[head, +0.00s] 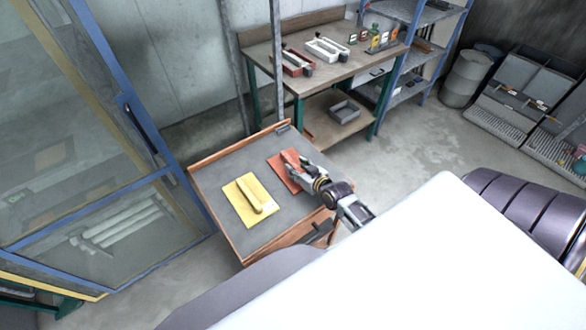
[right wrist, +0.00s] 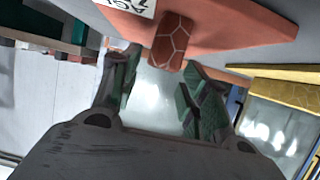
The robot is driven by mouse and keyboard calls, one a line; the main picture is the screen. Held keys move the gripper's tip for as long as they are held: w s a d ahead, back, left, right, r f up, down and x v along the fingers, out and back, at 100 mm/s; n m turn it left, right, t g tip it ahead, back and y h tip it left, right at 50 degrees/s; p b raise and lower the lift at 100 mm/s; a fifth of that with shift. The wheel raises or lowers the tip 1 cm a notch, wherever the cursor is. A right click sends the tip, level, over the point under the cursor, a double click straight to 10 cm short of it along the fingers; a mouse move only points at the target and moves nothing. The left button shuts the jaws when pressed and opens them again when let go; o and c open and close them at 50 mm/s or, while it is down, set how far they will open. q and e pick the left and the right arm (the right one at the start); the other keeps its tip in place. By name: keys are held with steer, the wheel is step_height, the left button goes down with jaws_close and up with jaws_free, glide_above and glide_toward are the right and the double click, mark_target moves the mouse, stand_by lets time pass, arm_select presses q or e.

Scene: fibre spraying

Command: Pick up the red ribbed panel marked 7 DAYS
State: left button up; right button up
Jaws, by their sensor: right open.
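The red ribbed panel (head: 277,162) lies on the grey-topped cart, partly covered by my right gripper (head: 297,171) in the head view. In the right wrist view the red panel (right wrist: 235,22) fills the top, with part of a white label showing a 7. Its raised rib (right wrist: 172,42) has a pale cracked-line pattern and shows end-on between the fingertips of my open right gripper (right wrist: 160,65). Gaps show on both sides of the rib; I cannot tell whether a finger touches it. My left gripper is not in view.
A yellow ribbed panel (head: 244,207) lies left of the red one on the cart (head: 222,170), which has a raised wooden rim. Behind stands a workbench (head: 283,37) with trays and small bottles. A blue-framed glass door (head: 143,125) stands close on the left.

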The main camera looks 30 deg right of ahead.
mark_target(293, 162)
steer(key=shift+d+x, duration=0.25)
steer(key=shift+x, duration=1.95)
steer(key=shift+c, duration=0.4)
jaws_close()
steer(key=shift+r, duration=0.1)
